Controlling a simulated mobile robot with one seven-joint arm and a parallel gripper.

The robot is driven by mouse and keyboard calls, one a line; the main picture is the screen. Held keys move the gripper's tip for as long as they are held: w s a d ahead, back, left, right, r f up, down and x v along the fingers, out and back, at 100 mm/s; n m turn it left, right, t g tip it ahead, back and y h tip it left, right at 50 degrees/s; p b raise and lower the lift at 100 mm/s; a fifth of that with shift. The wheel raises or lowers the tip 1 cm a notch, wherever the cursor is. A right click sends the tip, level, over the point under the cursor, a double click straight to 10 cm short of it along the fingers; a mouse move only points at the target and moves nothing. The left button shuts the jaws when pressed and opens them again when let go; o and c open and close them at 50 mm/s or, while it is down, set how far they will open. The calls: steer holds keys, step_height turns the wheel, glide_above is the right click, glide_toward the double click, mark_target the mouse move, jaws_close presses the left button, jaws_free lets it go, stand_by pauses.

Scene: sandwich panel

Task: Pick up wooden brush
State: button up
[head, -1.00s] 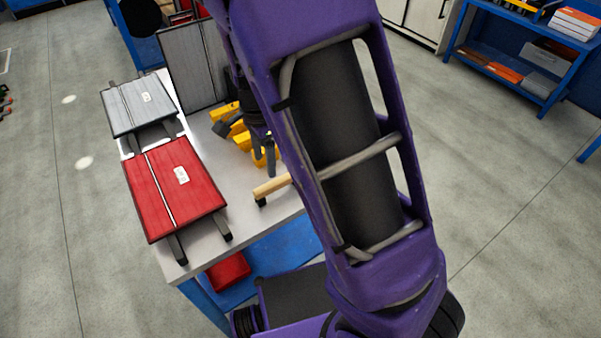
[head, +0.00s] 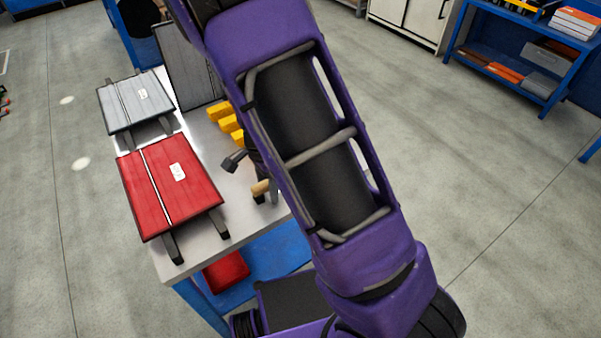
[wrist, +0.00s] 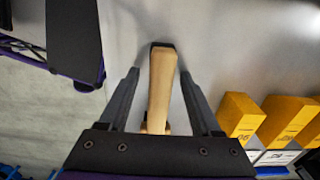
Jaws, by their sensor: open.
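The wooden brush (wrist: 160,90) has a light wooden handle with a dark end. In the wrist view it lies lengthwise between the two fingers of my gripper (wrist: 160,85), apart from both. Its near part is hidden behind the gripper body. In the head view only a short piece of the brush (head: 260,188) shows at the table's right edge, beside my arm. My gripper (head: 252,178) is open and low over the table there, partly hidden by my purple arm.
A red panel (head: 160,205) and a grey panel (head: 120,102) stand on supports on the table's left side. Several yellow blocks (head: 222,112) stand behind my gripper, and to its right in the wrist view. A red bin (head: 226,270) sits on the lower shelf.

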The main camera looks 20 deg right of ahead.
jaws_close()
steer(key=shift+r, duration=0.1)
stand_by(0.3)
